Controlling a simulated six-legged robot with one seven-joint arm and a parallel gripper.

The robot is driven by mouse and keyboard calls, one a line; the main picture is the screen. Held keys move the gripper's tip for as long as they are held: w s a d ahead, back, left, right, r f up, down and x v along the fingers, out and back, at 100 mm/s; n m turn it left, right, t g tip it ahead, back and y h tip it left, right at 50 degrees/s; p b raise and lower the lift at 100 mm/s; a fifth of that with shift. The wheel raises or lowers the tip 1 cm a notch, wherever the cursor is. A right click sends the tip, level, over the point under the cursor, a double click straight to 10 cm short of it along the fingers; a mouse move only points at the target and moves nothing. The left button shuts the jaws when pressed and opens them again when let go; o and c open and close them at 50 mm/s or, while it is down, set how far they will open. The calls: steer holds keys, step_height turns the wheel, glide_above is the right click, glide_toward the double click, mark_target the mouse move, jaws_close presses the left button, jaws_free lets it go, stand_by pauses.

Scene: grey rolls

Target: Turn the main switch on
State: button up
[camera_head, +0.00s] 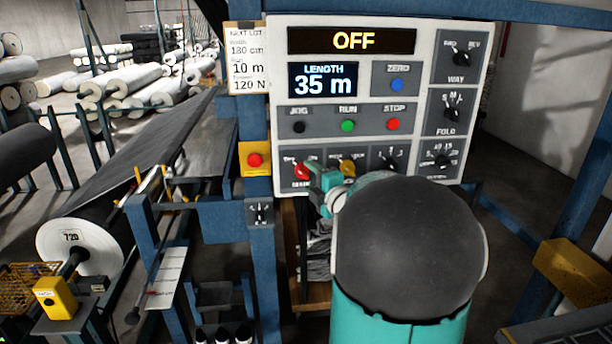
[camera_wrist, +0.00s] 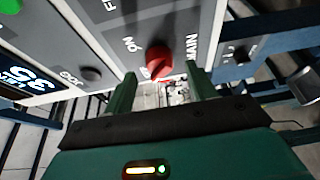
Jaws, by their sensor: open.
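The main switch is a red rotary knob (camera_head: 301,171) at the lower left of the grey control panel. In the wrist view the red knob (camera_wrist: 158,62) sits between the labels "MAIN" and "ON", near a partly hidden label. My gripper (camera_head: 320,180) is at the panel's lower left, just right of and below the knob. In the wrist view my gripper (camera_wrist: 161,73) is open, with one finger on each side of the knob and nothing held. I cannot tell whether either finger touches it. The panel's top display (camera_head: 352,41) reads "OFF".
A yellow selector (camera_head: 347,167) and a black selector (camera_head: 389,161) are right of the main switch. A red button on a yellow box (camera_head: 254,160) is to its left. Jog, run and stop buttons are above. My arm hides the panel's lower edge.

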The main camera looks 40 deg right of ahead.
mark_target(302, 172)
steer(key=shift+x, duration=1.4)
steer(key=c, duration=1)
